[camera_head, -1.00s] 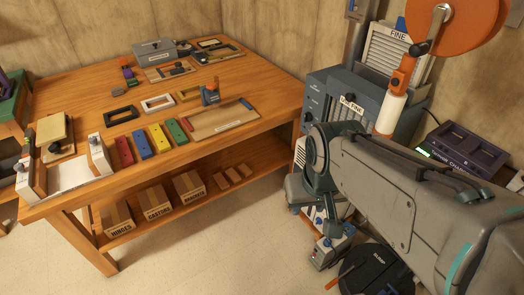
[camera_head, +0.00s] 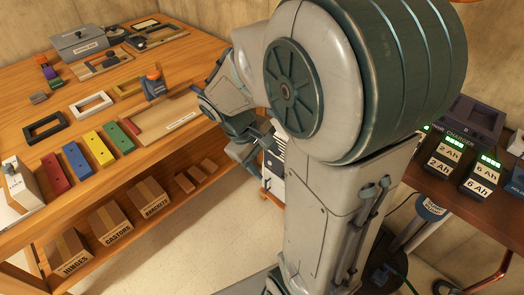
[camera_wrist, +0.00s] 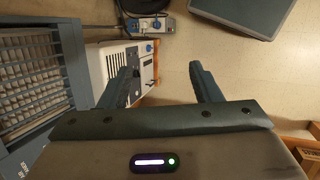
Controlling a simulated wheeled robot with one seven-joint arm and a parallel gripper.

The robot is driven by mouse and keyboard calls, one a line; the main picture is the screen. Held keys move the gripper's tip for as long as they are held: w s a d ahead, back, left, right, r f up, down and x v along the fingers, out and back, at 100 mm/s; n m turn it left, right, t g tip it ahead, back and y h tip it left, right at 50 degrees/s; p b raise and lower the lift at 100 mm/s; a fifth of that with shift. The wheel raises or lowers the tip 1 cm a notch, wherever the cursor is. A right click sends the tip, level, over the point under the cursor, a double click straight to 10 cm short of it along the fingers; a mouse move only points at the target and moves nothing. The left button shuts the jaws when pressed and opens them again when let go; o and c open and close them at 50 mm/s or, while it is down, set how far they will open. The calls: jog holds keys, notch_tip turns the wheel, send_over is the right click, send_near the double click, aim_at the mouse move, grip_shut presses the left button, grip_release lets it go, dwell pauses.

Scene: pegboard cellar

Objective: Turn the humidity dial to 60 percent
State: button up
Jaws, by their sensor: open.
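My gripper (camera_wrist: 163,78) is open and empty in the wrist view, its two dark fingers spread above the floor. A white unit with a vent and wood-coloured trim (camera_wrist: 115,60) lies beyond the left finger. A small blue knob (camera_wrist: 148,48) shows on it; I cannot read any scale or pointer, so I cannot tell its setting or surely call it the humidity dial. The gripper is apart from the knob. In the head view my gripper (camera_head: 256,147) hangs beside the workbench, partly hidden by my arm, which also hides most of the white unit (camera_head: 276,160).
A grey-blue box with another blue knob (camera_wrist: 153,24) stands beyond the white unit. A louvred filter rack (camera_wrist: 32,80) is close on the left. The wooden workbench (camera_head: 150,185) fills the left of the head view; a charger (camera_head: 470,125) stands at right. Floor is clear between.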

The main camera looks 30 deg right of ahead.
jog(key=w+d+f+n+h+b, duration=0.3)
jog(key=w+f+b, duration=0.1)
jog(key=f, duration=0.5)
jog(key=w+d+f+n+h+b, duration=0.3)
jog(key=w+f+n+b, duration=0.1)
jog(key=f, duration=0.5)
jog(key=w+d+f+n+h+b, duration=0.3)
jog(key=w+f+b, duration=0.15)
jog(key=f, duration=0.45)
jog(key=w+f+n+t+h+b, duration=0.1)
jog(key=w+f+n+t+b, duration=0.2)
jog(key=f, duration=0.5)
jog(key=w+f+n+t+h+b, duration=0.1)
jog(key=w+f+n+t+b, duration=0.1)
jog(key=f+n, duration=0.4)
jog(key=w+f+n+t+h+b, duration=0.1)
jog(key=w+f+n+t+b, duration=0.15)
jog(key=f, duration=0.65)
jog(key=b+x, duration=0.3)
jog(key=x, duration=1)
jog(key=shift+s+d+b, duration=0.2)
jog(key=shift+b, duration=0.15)
jog(key=shift+r, duration=0.1)
jog(key=shift+c, duration=0.4)
jog(key=c, duration=0.9)
